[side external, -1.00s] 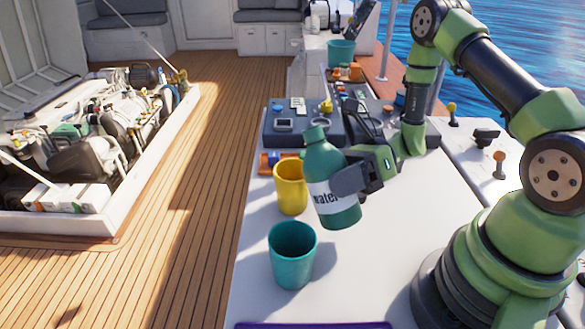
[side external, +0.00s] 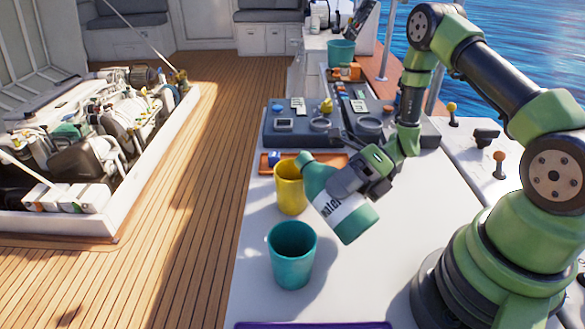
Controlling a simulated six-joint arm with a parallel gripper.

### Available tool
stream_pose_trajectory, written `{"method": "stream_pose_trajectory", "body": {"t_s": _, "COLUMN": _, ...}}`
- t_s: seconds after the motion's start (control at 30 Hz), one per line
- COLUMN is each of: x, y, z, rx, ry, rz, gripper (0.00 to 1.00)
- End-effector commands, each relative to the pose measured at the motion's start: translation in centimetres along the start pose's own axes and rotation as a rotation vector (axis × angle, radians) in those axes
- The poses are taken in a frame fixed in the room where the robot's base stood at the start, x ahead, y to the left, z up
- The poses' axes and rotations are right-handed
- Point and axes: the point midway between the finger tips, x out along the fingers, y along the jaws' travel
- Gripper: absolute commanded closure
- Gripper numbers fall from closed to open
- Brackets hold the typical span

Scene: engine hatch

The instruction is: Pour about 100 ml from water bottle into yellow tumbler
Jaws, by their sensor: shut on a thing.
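The green water bottle (side external: 350,215) with a white label is held above the white counter, tilted with its neck up and to the left. My gripper (side external: 352,185) is shut around the bottle's body. The yellow tumbler (side external: 289,192) stands upright on the counter, just left of the bottle. The bottle's mouth is by the tumbler's right rim and overlaps it in this view; I cannot tell whether it is directly over the opening. No stream of water is visible, and the tumbler's inside is mostly hidden.
A teal tumbler (side external: 292,254) stands in front of the yellow one. An orange tray (side external: 333,163) and a grey console (side external: 283,133) lie behind. A purple item (side external: 312,325) is at the front edge. The counter (side external: 420,212) is clear to the right of the bottle.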

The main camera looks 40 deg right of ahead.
Motion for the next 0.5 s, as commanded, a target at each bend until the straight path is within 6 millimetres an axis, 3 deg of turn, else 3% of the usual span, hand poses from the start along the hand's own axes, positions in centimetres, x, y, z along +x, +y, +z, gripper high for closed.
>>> {"method": "stream_pose_trajectory", "body": {"t_s": 0.5, "x": -0.4, "y": 1.6, "z": 1.2, "rx": 0.146, "ry": 0.038, "rz": 0.001, "gripper": 0.6}}
